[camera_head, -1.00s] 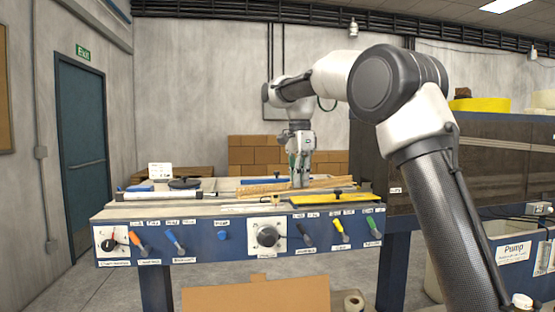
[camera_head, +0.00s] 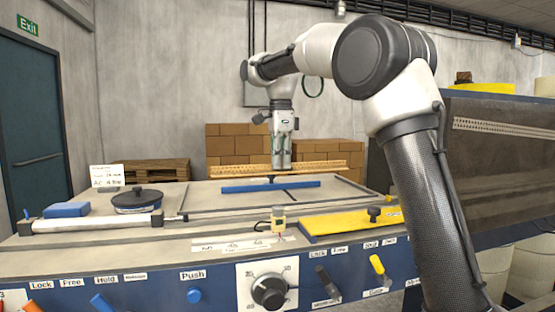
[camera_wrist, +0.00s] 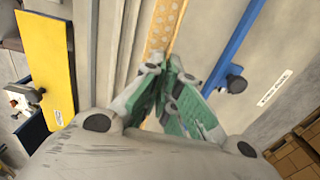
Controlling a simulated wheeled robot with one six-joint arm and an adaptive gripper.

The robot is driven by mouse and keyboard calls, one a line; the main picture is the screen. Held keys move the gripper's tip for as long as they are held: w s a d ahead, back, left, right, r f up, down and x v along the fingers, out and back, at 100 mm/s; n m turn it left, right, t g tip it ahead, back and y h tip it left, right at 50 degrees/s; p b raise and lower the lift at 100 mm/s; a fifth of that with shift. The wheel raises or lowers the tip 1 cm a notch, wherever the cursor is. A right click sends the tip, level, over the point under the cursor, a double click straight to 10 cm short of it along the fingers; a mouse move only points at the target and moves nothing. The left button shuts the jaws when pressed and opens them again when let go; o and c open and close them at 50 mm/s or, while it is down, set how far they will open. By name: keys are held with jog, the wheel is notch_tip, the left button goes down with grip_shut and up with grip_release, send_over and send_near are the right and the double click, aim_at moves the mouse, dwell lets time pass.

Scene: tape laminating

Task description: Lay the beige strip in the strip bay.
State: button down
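The beige strip (camera_head: 235,172) is long, narrow and dotted with holes. In the head view it lies crosswise at my fingertips, above the back part of the bench. My gripper (camera_head: 281,166) points down with its fingers together on the strip's middle. In the wrist view the strip (camera_wrist: 164,28) runs up from the closed green-padded fingertips (camera_wrist: 170,62), which hide part of it. A clear gap under the strip cannot be made out. No label marks the strip bay, so I cannot tell which recess it is.
A blue bar (camera_head: 270,187) lies on the bench top (camera_head: 200,195) in front of the strip. A yellow plate (camera_head: 345,224) with a black knob is at right front. A white cylinder (camera_head: 95,224), black round lid (camera_head: 142,196) and blue block (camera_head: 67,210) are at left. Cardboard boxes (camera_head: 235,140) stand behind.

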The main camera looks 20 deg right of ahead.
aim_at(281, 202)
jog(key=shift+s+f, duration=0.1)
jog(key=shift+f, duration=3.45)
jog(key=shift+f, duration=0.75)
jog(key=c, duration=1.6)
grip_release()
jog(key=shift+o, duration=0.2)
jog(key=shift+r, duration=3)
